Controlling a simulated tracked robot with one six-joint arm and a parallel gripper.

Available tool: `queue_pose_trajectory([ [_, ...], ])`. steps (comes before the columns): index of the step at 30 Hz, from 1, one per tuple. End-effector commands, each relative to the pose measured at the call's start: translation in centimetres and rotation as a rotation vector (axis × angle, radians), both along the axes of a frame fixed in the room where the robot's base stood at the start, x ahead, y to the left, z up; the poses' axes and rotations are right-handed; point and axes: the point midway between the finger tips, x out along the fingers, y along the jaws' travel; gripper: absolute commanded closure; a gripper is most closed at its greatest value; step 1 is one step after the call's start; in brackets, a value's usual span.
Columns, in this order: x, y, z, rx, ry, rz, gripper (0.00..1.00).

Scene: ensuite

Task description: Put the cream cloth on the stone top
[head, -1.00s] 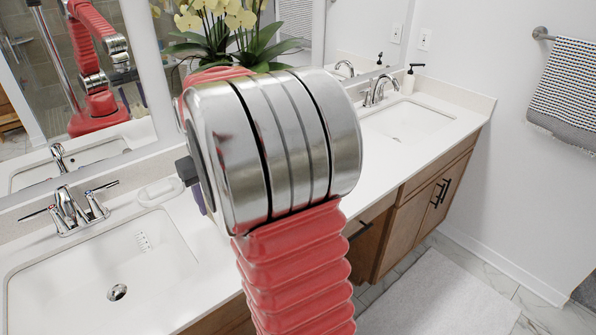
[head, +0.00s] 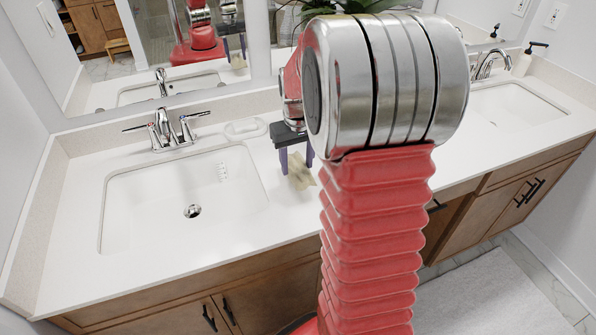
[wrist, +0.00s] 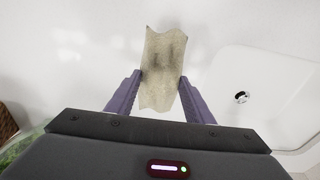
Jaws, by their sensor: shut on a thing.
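The cream cloth (head: 301,173) is a small, rumpled, mottled piece. My gripper (head: 297,166) is shut on it with two purple fingers over the stone top (head: 286,218), right of the near sink. In the wrist view the cloth (wrist: 163,50) lies between the fingertips (wrist: 160,78) and spreads past them, with the white stone top (wrist: 65,65) behind it. I cannot tell whether the cloth touches the top. My arm hides part of the counter to the right.
The near sink (head: 180,205) with its chrome tap (head: 165,130) is on the left; a soap dish (head: 245,128) stands behind. A second sink (head: 505,103) and soap bottle (head: 527,60) are at right. A flower pot and mirror are at the back. Bare counter lies around the gripper.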

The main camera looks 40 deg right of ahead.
Motion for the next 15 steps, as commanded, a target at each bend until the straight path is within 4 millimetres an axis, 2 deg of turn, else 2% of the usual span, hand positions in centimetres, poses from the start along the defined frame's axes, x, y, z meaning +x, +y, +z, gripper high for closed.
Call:
queue_pose_trajectory([
  [4,-0.1,0.0,-0.9,0.002,0.003,0.000,0.85],
  [10,-0.1,0.0,-3.3,0.002,0.003,0.000,0.85],
  [15,0.0,0.0,-3.8,0.000,0.000,0.000,0.85],
])
